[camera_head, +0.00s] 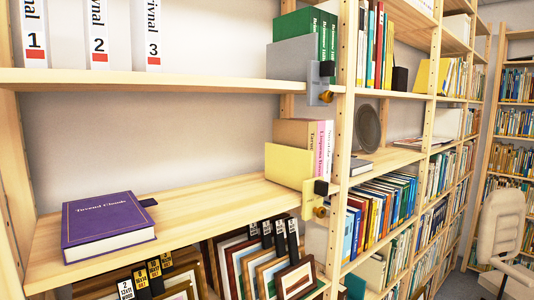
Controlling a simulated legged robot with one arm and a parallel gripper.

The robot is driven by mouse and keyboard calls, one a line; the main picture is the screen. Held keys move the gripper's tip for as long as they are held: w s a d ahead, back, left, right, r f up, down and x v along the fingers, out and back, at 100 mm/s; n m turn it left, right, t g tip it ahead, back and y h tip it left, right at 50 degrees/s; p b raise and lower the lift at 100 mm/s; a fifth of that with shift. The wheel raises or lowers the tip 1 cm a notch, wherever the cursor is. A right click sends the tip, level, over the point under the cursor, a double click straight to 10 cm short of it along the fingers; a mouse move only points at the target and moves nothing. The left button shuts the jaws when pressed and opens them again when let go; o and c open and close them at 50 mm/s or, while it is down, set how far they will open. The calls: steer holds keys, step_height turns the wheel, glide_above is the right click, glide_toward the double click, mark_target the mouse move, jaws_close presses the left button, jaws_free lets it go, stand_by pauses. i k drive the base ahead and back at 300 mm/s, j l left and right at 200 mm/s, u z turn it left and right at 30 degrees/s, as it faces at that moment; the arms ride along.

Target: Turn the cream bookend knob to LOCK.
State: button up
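The cream bookend (288,166) stands on the middle shelf, at its right end, against a few upright books. Its clamp plate (307,201) hangs over the shelf's front edge. A black block (321,187) sits on the plate, and a small brass knob (320,211) sticks out below it. Any LOCK mark and the knob's turn position are too small to read. A similar grey bookend (292,59) stands on the shelf above, with its own brass knob (326,96). My gripper is not in view.
A purple book (107,222) lies flat on the left of the middle shelf (205,205). Framed prints (296,279) with black labels stand below. A wooden post (342,150) rises just right of the cream bookend. A chair (500,232) stands far right.

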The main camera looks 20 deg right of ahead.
mark_target(320, 212)
steer(key=l+u, duration=0.25)
steer(key=l, duration=0.35)
steer(key=l+u, duration=0.25)
steer(key=l, duration=0.3)
steer(key=k+l+u, duration=0.25)
steer(key=l, duration=0.8)
steer(key=k+l, duration=0.1)
steer(key=l, duration=0.35)
